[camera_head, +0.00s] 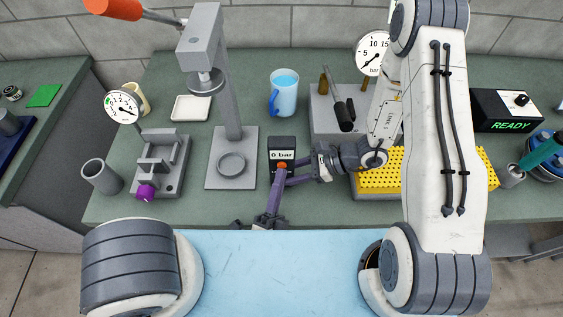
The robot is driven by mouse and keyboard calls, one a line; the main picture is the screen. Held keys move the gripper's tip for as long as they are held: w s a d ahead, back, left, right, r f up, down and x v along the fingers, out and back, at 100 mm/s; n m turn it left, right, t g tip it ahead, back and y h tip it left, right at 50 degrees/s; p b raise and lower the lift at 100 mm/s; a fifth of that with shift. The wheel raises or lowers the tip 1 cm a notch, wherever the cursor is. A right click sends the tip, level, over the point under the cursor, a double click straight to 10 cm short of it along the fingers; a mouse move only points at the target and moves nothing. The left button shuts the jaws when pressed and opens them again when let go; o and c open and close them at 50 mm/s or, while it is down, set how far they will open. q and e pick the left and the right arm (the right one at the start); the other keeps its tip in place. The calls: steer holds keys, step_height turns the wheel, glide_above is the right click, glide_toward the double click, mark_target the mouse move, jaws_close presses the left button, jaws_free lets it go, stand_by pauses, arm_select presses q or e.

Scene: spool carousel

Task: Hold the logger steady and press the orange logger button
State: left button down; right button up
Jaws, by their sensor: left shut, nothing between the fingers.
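The logger (282,144) is a small dark box with a white display reading "0 bar", on the green bench near its front middle. Its orange button (282,165) shows below the display. My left gripper (280,172) is shut and empty, coming up from the front edge with its purple fingertips at or just in front of the button. I cannot tell whether they touch it. My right gripper (291,171) reaches in from the right, its fingers at the logger's lower right side. Its fingers look apart, but their grip on the logger is partly hidden.
A press stand (232,173) and a grey fixture with a purple knob (146,192) stand left of the logger. A blue mug (284,93) is behind it. A yellow perforated block (378,183) and a grey box with a lever (324,119) are to the right.

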arm_select(q)
steer(key=shift+s, duration=0.6)
steer(key=s, duration=0.6)
stand_by(0.4)
arm_select(e)
steer(key=o, duration=1.1)
steer(key=shift+c, duration=0.2)
